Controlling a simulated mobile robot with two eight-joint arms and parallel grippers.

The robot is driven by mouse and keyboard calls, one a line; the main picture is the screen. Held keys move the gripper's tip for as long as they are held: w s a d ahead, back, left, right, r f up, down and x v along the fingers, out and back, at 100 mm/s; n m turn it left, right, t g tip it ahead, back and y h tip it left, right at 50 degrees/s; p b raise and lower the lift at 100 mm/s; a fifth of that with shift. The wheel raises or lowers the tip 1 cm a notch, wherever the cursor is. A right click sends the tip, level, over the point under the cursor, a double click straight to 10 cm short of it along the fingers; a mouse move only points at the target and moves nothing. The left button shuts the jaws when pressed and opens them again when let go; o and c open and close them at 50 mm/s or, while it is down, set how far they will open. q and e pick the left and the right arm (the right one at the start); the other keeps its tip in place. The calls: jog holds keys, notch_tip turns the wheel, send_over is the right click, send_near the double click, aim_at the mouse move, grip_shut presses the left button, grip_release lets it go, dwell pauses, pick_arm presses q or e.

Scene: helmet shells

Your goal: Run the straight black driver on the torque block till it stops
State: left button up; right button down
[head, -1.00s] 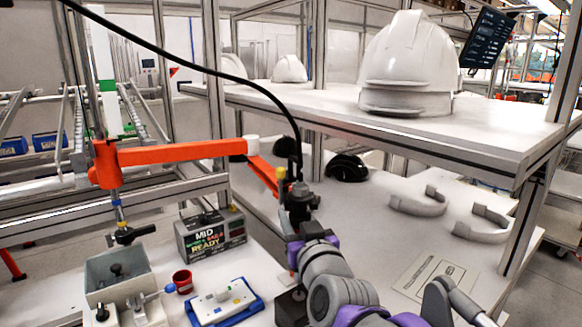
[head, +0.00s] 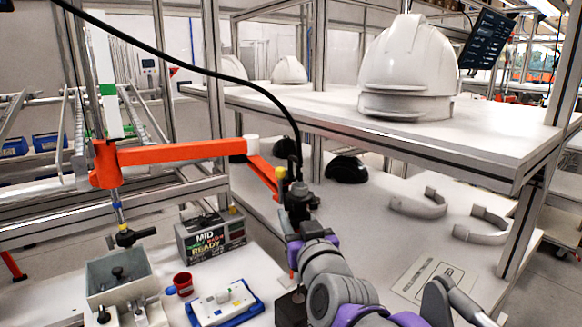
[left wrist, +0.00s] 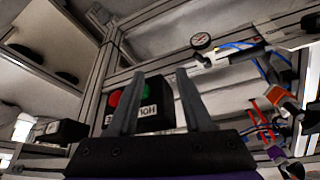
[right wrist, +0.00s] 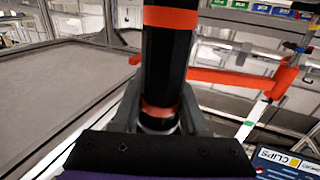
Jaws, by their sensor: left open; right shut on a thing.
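My right gripper (right wrist: 160,122) is shut on the straight black driver (right wrist: 166,55), which has orange bands and fills the gap between the fingers. In the head view the driver (head: 297,196) stands about upright at the end of a jointed orange arm. A dark block (head: 291,308), which looks like the torque block, sits on the bench below it, partly covered by my right arm. I cannot tell whether the driver's tip touches the block. My left gripper (left wrist: 158,100) is open and empty. Beyond its fingers is a black box (left wrist: 152,100) with red and green buttons.
The orange arm (head: 180,153) spans the bench's left side, and a second driver (head: 130,238) hangs there. A lettered display box (head: 210,237), red cup (head: 183,284), blue-edged tray (head: 257,305) and grey bin (head: 140,285) stand nearby. White helmet shells (head: 408,65) sit on the shelf.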

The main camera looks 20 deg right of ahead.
jog(key=shift+r+p, duration=1.85)
jog(key=shift+r, duration=0.65)
